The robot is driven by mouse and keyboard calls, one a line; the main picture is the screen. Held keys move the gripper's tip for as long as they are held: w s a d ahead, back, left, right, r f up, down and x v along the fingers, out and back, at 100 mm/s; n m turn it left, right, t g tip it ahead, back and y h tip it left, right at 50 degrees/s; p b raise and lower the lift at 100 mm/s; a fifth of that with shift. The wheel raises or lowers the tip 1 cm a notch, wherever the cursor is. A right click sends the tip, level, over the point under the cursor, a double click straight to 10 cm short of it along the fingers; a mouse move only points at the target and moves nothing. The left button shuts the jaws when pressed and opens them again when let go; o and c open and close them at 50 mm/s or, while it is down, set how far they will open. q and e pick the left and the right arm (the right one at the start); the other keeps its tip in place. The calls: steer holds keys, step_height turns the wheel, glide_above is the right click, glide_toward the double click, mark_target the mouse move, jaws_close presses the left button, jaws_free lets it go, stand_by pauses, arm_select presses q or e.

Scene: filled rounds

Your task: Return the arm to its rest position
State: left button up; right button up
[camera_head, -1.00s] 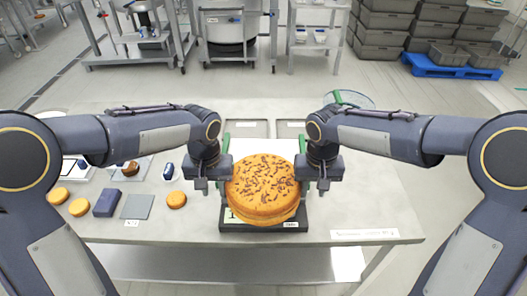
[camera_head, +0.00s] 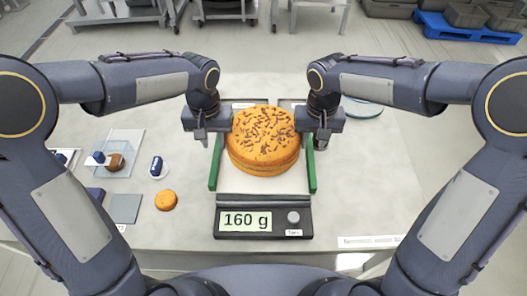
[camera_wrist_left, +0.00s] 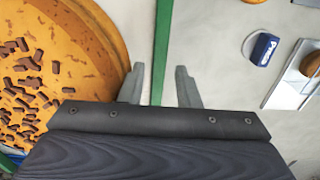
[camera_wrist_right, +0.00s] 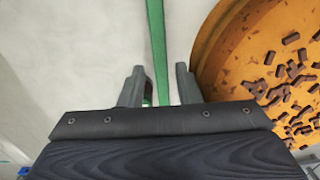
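A round orange-brown cake (camera_head: 263,138) with dark sprinkles sits on a pale board (camera_head: 262,186) between two green side bars, on a dark scale (camera_head: 264,205). The scale's display (camera_head: 244,221) reads 160 g. My left gripper (camera_head: 200,140) is at the left of the cake. In the left wrist view its fingers (camera_wrist_left: 160,85) are apart, with the green bar (camera_wrist_left: 163,50) between them and gaps showing. My right gripper (camera_head: 325,140) is at the right of the cake. In the right wrist view its fingers (camera_wrist_right: 158,85) are apart around the other green bar (camera_wrist_right: 156,45).
On the left of the table lie a small biscuit (camera_head: 166,200), a grey square plate (camera_head: 124,208), a small blue item (camera_head: 156,166) and a clear tray (camera_head: 125,142) with a brown piece. A glass bowl (camera_head: 362,108) stands behind my right arm. The table's right side is mostly clear.

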arm_select(q)
steer(key=shift+s+d+r, duration=0.1)
steer(key=shift+s+d, duration=0.05)
steer(key=shift+d, duration=0.05)
arm_select(e)
steer(key=shift+s+a+r, duration=0.1)
steer(key=shift+a+r, duration=0.05)
steer(key=shift+a, duration=0.05)
